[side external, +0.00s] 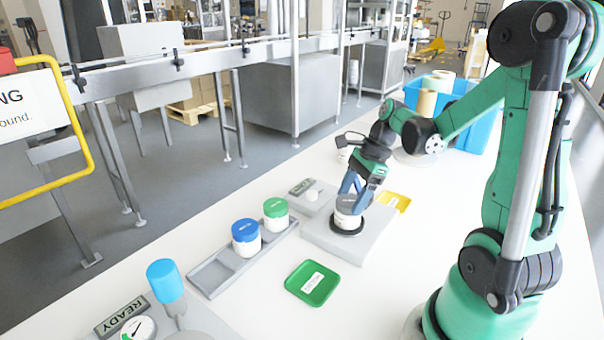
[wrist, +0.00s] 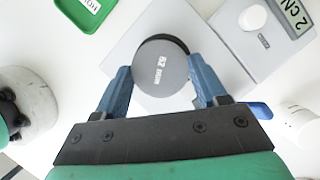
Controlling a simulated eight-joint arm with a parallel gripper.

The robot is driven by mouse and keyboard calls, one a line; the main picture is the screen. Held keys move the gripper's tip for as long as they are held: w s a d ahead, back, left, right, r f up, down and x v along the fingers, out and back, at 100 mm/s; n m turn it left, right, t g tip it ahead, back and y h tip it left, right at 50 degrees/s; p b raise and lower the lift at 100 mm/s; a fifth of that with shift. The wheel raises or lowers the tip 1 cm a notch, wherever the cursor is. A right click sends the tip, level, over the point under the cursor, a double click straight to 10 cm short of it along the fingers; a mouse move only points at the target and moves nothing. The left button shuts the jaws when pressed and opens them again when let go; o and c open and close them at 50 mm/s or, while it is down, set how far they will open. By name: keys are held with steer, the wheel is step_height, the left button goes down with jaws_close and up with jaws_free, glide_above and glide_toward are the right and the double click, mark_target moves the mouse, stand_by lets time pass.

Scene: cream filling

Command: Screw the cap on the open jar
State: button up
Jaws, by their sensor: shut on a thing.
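A white jar (side external: 345,218) stands upright in a dark ring on a grey block (side external: 319,240) in the side view. A grey cap (side external: 347,204) sits at its top. In the wrist view the cap (wrist: 161,73) is seen from above with printed lettering and hides the jar beneath. My gripper (side external: 350,190) reaches down from above, and its blue fingers are shut on the cap from both sides. The fingers also show in the wrist view (wrist: 160,88). I cannot tell how tightly the cap is seated.
A grey rack (side external: 212,277) holds a blue-capped jar (side external: 246,238) and a green-capped jar (side external: 276,214). A green tray (side external: 312,283) lies in front and a yellow tray (side external: 394,201) behind. A scale (side external: 307,198) with a small white item stands beside the block. A blue bin (side external: 480,130) is at the back.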

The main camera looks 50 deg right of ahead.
steer(key=m, duration=0.3)
steer(key=m+t+h, duration=0.1)
steer(key=m, duration=0.1)
steer(key=shift+a+m+h, duration=0.1)
steer(key=shift+m+h, duration=0.2)
steer(key=shift+m, duration=0.1)
steer(key=o, duration=1.1)
steer(key=n+y, duration=0.1)
steer(key=n, duration=0.3)
steer(key=shift+g, duration=0.3)
steer(key=shift+n+y, duration=0.3)
steer(key=shift+n, duration=0.6)
steer(key=shift+w+n+g, duration=0.15)
steer(key=shift+n+g, duration=0.45)
steer(key=shift+n, duration=0.6)
steer(key=n+g, duration=0.1)
steer(key=n, duration=0.2)
steer(key=shift+y, duration=0.4)
